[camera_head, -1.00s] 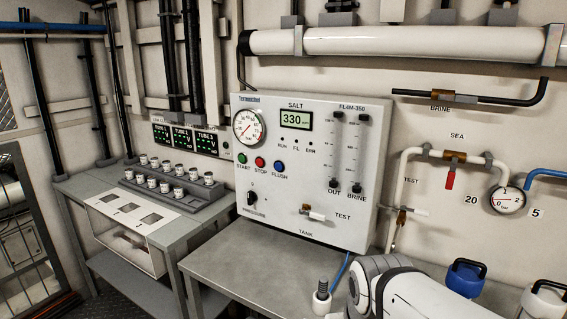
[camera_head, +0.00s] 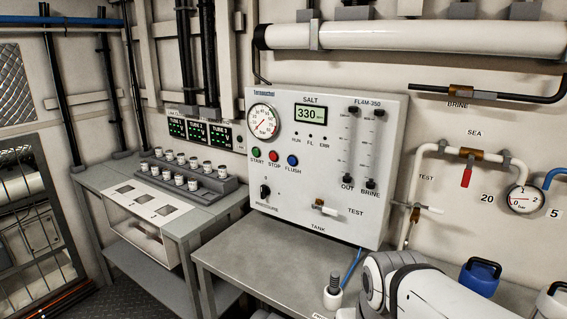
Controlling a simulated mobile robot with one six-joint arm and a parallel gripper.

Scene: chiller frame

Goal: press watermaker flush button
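The watermaker panel (camera_head: 330,165) is a white box on the wall above a grey bench. Its blue FLUSH button (camera_head: 292,160) sits right of the red STOP button (camera_head: 274,156) and the green START button (camera_head: 256,152). Above them are a round pressure gauge (camera_head: 262,122) and a SALT display (camera_head: 310,115) reading 330. A black PRESSURE knob (camera_head: 265,191) is below. My white arm shows at the bottom right, in front of the bench and well apart from the buttons. My gripper is out of view.
The grey bench (camera_head: 235,262) below the panel is mostly clear, with a small white-based post (camera_head: 333,292) near my arm. A side table at left holds a rack of small cups (camera_head: 190,172).

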